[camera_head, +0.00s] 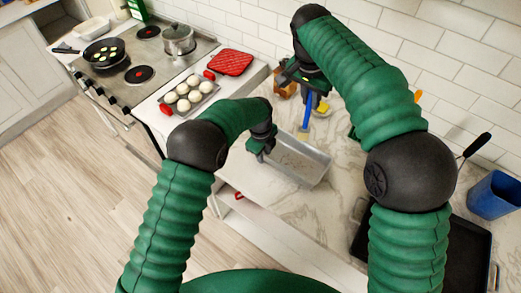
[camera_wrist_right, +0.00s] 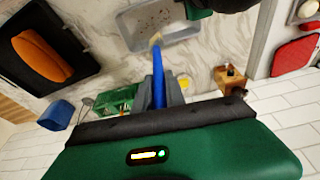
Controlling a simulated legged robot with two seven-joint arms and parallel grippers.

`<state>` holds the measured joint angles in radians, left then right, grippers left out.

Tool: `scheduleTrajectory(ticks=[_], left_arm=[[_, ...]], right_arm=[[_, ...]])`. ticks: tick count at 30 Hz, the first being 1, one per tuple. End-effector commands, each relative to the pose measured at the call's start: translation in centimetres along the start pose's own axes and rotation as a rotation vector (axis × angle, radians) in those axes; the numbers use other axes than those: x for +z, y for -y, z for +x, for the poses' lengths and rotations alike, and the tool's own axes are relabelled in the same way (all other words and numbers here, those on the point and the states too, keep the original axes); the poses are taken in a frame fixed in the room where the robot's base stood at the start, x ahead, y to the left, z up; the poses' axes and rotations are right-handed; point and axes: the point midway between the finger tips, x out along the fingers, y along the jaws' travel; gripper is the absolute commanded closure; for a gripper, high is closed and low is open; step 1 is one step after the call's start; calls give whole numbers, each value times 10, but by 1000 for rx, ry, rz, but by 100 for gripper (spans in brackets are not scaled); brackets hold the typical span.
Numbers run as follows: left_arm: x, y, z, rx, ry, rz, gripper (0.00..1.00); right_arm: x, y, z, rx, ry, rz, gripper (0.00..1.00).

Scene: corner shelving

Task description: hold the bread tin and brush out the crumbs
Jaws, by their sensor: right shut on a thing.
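The bread tin (camera_head: 300,160) is a grey rectangular pan on the marble counter. In the right wrist view the tin (camera_wrist_right: 183,34) shows dark crumbs on its floor. My left gripper (camera_head: 260,152) is at the tin's left end, by its rim; its fingers are too small and dark to tell whether they grip. My right gripper (camera_head: 309,92) is shut on a blue-handled brush (camera_head: 307,112), pointing down beyond the tin's far side. In the right wrist view the brush (camera_wrist_right: 165,68) has its pale bristles at the tin's near edge, seemingly above it; contact is unclear.
A tray of white dough balls (camera_head: 188,93) and a red mat (camera_head: 230,62) lie left of the tin, beside the stove (camera_head: 135,93). A blue container (camera_head: 494,195) and a dark tray (camera_head: 462,250) are at the right. A wooden block (camera_wrist_right: 232,81) stands near the wall.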

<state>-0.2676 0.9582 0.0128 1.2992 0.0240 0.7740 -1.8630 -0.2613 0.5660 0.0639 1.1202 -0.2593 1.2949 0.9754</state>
Motion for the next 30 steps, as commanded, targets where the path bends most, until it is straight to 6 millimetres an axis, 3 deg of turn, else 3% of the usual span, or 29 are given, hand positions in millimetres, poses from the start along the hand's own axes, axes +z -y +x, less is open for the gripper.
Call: scheduleTrajectory(ticks=[3,9,30], left_arm=[[2,-1,0,-1,-2,-1,74],[4,-3,0,-1,-4,-2,100],[2,-2,0,-1,-3,-1,100]], right_arm=[[1,2,-1,1,-1,0,100],[3,5,-1,2,-3,-1,100],[2,3,-1,1,-2,-1,100]])
